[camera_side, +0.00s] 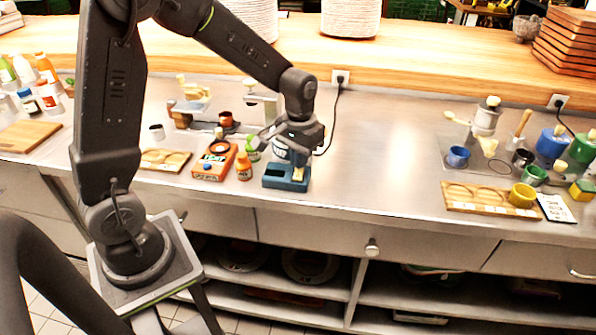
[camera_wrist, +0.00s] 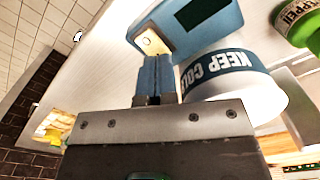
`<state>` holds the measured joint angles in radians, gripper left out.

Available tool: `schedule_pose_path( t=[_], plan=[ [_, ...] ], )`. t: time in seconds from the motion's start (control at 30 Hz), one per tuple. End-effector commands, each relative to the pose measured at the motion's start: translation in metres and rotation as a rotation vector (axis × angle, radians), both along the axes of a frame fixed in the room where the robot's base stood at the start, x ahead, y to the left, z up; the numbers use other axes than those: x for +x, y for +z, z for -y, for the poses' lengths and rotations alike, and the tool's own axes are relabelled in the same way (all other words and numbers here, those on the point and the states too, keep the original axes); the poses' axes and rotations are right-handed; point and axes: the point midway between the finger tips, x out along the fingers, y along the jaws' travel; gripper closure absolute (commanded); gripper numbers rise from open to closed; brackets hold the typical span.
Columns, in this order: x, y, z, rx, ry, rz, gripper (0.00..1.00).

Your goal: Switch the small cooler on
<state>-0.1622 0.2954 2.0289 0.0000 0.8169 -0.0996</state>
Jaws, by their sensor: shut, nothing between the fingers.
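The small cooler is a teal-blue box (camera_side: 285,183) on the steel counter in the side view. The wrist view shows its blue body (camera_wrist: 205,25) with a dark rectangular panel and a pale switch (camera_wrist: 152,42) at one corner. My gripper (camera_side: 298,168) points down over the cooler's right part. In the wrist view its blue fingers (camera_wrist: 155,62) are shut together and empty, with their tips close to the switch; I cannot tell whether they touch it. A white tub with a blue "KEEP COLD" band (camera_wrist: 225,72) is right beside the fingers, partly hidden by my gripper.
A green bottle (camera_wrist: 299,20) shows in the wrist view. A cable hangs from a wall socket (camera_side: 341,77) behind. The counter right of the cooler is clear up to a wooden cup tray (camera_side: 470,198).

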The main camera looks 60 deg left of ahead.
Motion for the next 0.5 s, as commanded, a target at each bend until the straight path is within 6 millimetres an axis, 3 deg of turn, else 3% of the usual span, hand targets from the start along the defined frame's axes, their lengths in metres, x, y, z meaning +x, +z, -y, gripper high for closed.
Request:
schedule_pose_path(
  t=[0.5],
  plan=[
    [-0.0003, -0.0078, 0.0001, -0.001, 0.0, -0.002, 1.0]
  ],
)
